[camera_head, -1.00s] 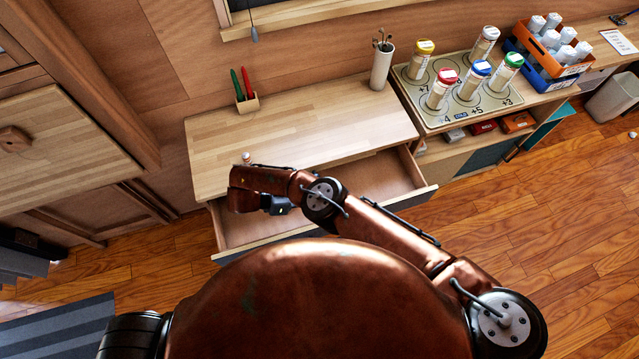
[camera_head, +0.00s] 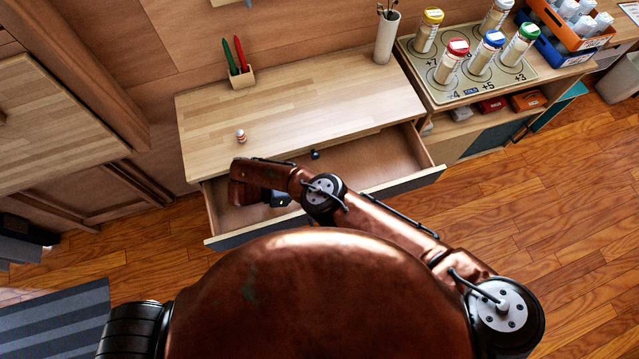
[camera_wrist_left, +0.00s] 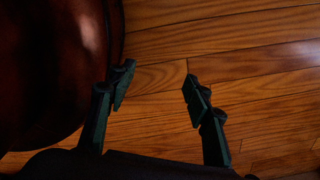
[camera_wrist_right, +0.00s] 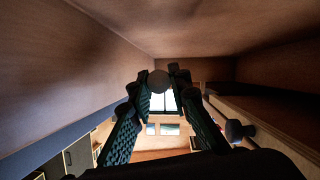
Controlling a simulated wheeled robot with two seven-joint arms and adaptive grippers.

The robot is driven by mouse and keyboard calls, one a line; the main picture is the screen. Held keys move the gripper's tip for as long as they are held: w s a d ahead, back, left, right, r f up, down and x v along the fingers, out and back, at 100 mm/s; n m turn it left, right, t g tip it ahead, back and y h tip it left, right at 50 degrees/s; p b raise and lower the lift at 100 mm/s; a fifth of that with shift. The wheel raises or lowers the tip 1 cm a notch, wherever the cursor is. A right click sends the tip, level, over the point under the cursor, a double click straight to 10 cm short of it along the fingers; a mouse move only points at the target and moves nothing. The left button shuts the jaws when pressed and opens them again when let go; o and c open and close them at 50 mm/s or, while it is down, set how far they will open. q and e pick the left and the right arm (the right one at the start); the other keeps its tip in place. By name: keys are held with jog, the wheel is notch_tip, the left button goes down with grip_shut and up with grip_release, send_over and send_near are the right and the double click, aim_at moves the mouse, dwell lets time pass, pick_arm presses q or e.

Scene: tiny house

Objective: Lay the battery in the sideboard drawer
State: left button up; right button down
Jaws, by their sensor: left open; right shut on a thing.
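A small pale and reddish cylinder (camera_head: 240,136), which looks like the battery, stands on the sideboard top (camera_head: 330,105) near its front edge. The sideboard drawer (camera_head: 375,165) is pulled open below. My right arm reaches across it, and its gripper sits low by the drawer, its fingers mostly hidden in the head view. In the right wrist view my right gripper (camera_wrist_right: 162,82) is shut on a small dark round thing; I cannot tell surely what it is. My left gripper (camera_wrist_left: 158,88) is open and empty above the floor in the left wrist view.
A dark round knob (camera_head: 315,154) is at the sideboard's front edge; a similar one (camera_wrist_right: 238,130) shows in the right wrist view. A pen holder (camera_head: 240,77) and a cream cup (camera_head: 387,38) stand at the back. A tray (camera_head: 470,95) with several capped jars is at right.

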jog(key=shift+f, duration=0.15)
jog(key=c, duration=1.7)
grip_release()
jog(key=shift+w+a+r, duration=0.15)
jog(key=shift+a+r, duration=0.1)
jog(key=shift+r, duration=0.4)
jog(key=shift+d+r, duration=0.1)
jog(key=shift+r, duration=0.45)
pick_arm(q)
jog(key=shift+s+f, duration=0.1)
jog(key=shift+s, duration=0.4)
pick_arm(e)
notch_tip(320, 180, up, 8)
jog(key=shift+d+f, duration=0.1)
jog(key=shift+f, duration=0.1)
jog(key=shift+s, duration=0.2)
